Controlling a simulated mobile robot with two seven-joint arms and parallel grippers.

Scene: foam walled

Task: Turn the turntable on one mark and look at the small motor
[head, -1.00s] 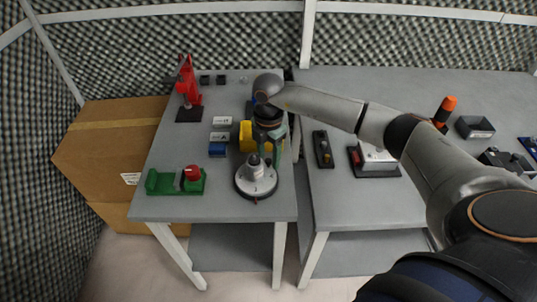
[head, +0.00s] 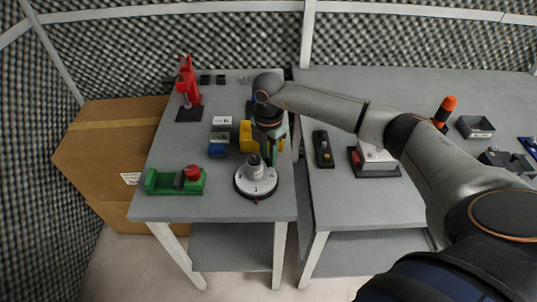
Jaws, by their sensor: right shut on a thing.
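The turntable (head: 243,187) is a round, pale disc with a dark rim near the front right of the left table. The small motor (head: 256,171), a light grey cylinder with a dark top, stands upright on its middle. My right gripper (head: 269,160) reaches down from above at the back right edge of the turntable, just behind the motor. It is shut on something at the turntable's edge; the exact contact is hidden. My left gripper is not in view.
A yellow block (head: 246,137) stands just behind the turntable. A green fixture (head: 160,183) with a red part lies left, and a red stand (head: 187,85) is at the back left. A black switch box (head: 322,150) lies on the right table.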

